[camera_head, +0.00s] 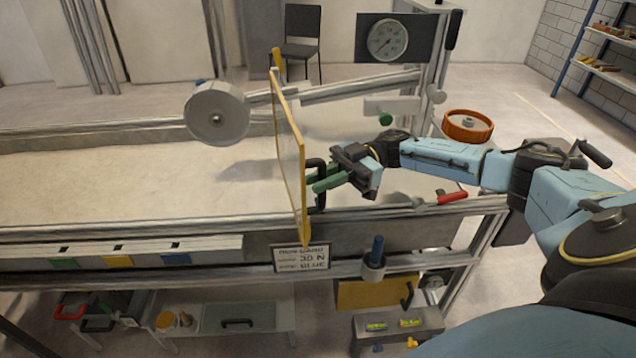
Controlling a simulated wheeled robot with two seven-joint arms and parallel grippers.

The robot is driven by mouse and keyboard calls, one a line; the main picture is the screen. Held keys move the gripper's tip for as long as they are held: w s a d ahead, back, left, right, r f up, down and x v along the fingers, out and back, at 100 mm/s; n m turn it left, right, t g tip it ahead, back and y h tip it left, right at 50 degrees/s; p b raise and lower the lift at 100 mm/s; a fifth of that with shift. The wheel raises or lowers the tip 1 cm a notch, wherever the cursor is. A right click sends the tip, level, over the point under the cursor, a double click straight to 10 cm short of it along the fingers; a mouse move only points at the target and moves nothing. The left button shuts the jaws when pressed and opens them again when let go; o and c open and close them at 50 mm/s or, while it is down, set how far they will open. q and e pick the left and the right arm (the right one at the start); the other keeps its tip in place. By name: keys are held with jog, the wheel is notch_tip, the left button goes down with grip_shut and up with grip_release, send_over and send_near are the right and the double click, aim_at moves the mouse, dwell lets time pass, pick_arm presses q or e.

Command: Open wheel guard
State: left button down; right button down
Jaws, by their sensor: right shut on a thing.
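The wheel guard is a clear panel with a yellow frame (302,215), standing upright and nearly edge-on across the sandbed. A black handle (318,166) sticks out from its right face. My right gripper (328,182), with green fingers, reaches in from the right and is shut on this handle. The fingers partly hide the handle. A grey wheel (216,113) sits on an arm to the left of the guard, over the bed. My left gripper is not in view.
The sandbed's front rail (150,226) runs below the guard. An orange handwheel (467,125) and a red lever (452,197) lie near my right forearm. A dial gauge (387,40) stands behind. The bed left of the guard is clear.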

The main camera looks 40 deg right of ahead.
dwell(0.3)
jog(key=c, duration=1.7)
grip_release()
jog(key=d+b, duration=0.1)
jog(key=d, duration=0.3)
jog(key=d+b, duration=0.1)
jog(key=d, duration=0.4)
jog(key=s+d+b, duration=0.1)
jog(key=d+b, duration=0.1)
jog(key=d, duration=0.2)
jog(key=shift+d, duration=0.2)
